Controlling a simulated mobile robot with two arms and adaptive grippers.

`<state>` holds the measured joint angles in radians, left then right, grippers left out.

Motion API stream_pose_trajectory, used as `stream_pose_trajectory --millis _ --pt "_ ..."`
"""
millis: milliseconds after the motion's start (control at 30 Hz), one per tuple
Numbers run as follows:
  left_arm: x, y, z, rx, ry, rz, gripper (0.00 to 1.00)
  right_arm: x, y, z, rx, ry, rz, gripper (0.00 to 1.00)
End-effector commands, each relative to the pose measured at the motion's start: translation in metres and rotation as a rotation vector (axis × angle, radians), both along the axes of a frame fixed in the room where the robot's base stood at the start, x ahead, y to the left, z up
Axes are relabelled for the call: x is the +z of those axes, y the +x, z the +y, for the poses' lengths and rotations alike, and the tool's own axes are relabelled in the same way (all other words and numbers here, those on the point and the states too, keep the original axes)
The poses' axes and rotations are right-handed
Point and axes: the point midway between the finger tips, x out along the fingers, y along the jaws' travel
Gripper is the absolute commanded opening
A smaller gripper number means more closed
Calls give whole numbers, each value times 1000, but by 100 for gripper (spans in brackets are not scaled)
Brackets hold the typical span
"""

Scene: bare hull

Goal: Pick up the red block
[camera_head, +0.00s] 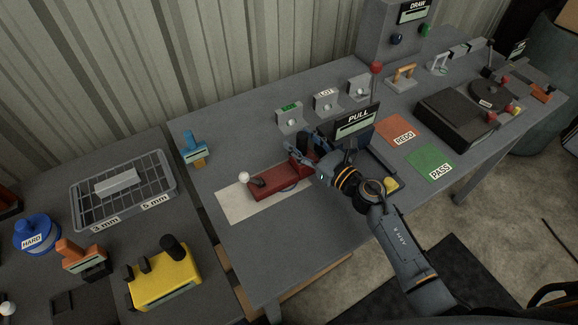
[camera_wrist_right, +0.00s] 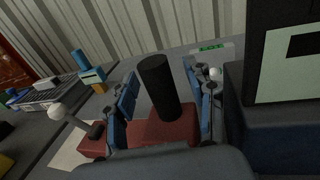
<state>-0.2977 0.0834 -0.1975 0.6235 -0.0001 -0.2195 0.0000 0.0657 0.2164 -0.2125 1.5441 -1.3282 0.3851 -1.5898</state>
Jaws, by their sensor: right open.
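The red block (camera_head: 273,183) is a long, low block lying on a white sheet on the grey table. In the right wrist view the red block (camera_wrist_right: 160,132) has an upright black cylindrical handle (camera_wrist_right: 158,85), and a white ball knob (camera_wrist_right: 56,111) shows near its far left end. My right gripper (camera_head: 305,150) is over the block's right end in the head view. Its blue fingers are open, one on each side of the black handle, with visible gaps. The gripper hides part of the block's right end. My left gripper is not in view.
A dark box with a PULL sign (camera_head: 357,119) stands close to my right gripper. A blue part (camera_head: 194,146) stands behind the sheet (camera_head: 236,209). REDO (camera_head: 402,134) and PASS (camera_head: 431,163) pads lie to the right. A yellow block (camera_head: 163,278) and wire tray (camera_head: 124,190) are at left.

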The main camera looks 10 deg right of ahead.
Motion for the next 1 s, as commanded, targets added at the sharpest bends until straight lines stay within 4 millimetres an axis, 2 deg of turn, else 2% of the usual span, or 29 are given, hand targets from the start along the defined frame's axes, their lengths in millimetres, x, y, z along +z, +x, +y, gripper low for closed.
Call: stream_pose_trajectory --millis 133,400,800,867,1000 --pt "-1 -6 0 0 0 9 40 0 0 0 0 0 0 54" --pt "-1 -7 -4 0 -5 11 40 0 -1 0 0 0 0 0" --pt "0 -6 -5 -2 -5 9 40 2 0 0 0 1 -2 0" --pt "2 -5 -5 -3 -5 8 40 7 0 -1 -1 0 -4 0" --pt "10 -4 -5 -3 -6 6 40 29 0 -1 1 -3 -7 0"
